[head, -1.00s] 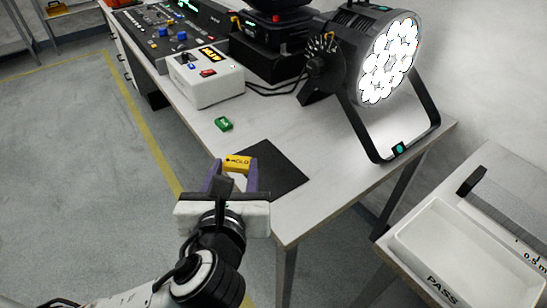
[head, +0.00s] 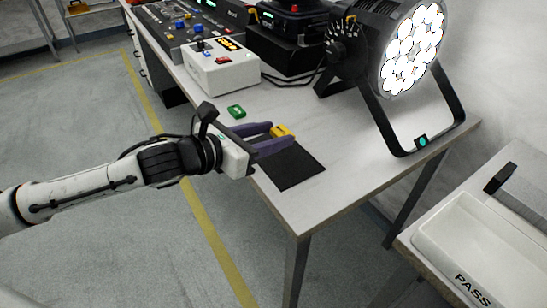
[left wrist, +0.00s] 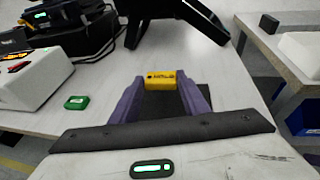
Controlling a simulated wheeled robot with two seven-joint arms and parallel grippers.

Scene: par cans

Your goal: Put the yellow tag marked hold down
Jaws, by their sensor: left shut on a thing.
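The yellow tag (head: 283,132) is between the fingertips of my left gripper (head: 272,138), which is shut on it. It also shows in the left wrist view (left wrist: 161,80), with dark lettering on its face that is too small to read there. The tag is over or at the far edge of the black mat (head: 292,168) on the table; I cannot tell whether it touches the surface. A green tag (head: 236,111) lies on the table to the left of the mat, and it shows in the left wrist view (left wrist: 76,102). My right gripper is not in view.
A white control box (head: 222,70) and a mixing console (head: 180,25) stand at the back left. A lit par can (head: 412,50) on its black yoke stands at the right. A white tray marked PASS (head: 440,254) is on a separate table. Bare tabletop lies between mat and yoke.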

